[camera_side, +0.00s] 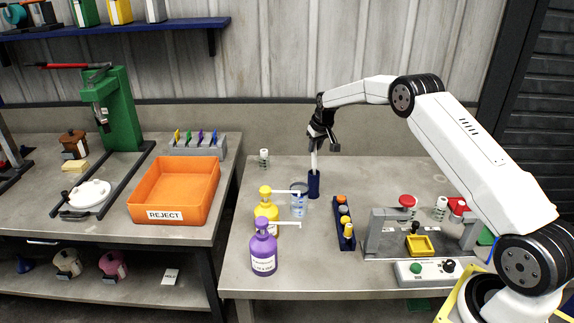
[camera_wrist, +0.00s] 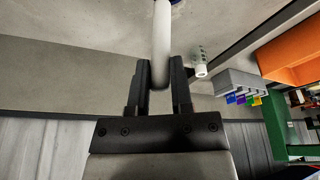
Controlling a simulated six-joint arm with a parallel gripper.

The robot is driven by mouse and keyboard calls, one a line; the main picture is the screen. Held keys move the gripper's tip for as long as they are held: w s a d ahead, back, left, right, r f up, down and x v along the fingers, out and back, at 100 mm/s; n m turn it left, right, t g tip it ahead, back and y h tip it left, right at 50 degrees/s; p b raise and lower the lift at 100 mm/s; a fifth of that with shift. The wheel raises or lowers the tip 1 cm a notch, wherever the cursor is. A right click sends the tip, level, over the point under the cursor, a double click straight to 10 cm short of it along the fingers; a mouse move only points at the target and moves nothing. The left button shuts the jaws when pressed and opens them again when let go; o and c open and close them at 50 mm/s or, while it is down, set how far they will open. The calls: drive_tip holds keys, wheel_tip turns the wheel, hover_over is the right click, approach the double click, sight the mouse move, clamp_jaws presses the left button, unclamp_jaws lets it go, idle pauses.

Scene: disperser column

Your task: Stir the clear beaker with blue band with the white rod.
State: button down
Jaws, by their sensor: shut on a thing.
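My gripper (camera_side: 316,143) is shut on the white rod (camera_side: 313,160), which hangs upright below it. The wrist view also shows the white rod (camera_wrist: 161,45) between the two dark fingers of my gripper (camera_wrist: 160,75). The rod's lower end meets the top of a dark blue upright holder (camera_side: 313,186); I cannot tell how much of the rod is inside it. The clear beaker with blue band (camera_side: 299,203) stands on the bench just left of the holder, with bluish contents.
A yellow bottle (camera_side: 265,208) and a purple bottle (camera_side: 263,252), both with long spouts, stand left and in front of the beaker. The yellow bottle's spout reaches toward the beaker. A dark blue rack (camera_side: 344,238) with capped vials stands to the right. Bench behind the holder is mostly clear.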

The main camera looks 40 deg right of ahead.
wheel_tip(320, 180, up, 11)
drive_tip(key=shift+w+d, duration=0.15)
drive_tip(key=shift+w, duration=0.05)
idle(2.6)
drive_tip(key=shift+r, duration=0.15)
drive_tip(key=s+a+r, duration=0.1)
drive_tip(key=a+r, duration=0.1)
drive_tip(key=a, duration=0.3)
drive_tip(key=s+a+r, duration=0.2)
drive_tip(key=a, duration=0.3)
drive_tip(key=shift+s+a+r+t+y, duration=0.2)
drive_tip(key=shift+s+t+y, duration=0.1)
drive_tip(key=shift+t, duration=0.1)
drive_tip(key=shift+w+d+f, duration=0.1)
drive_tip(key=shift+f, duration=0.05)
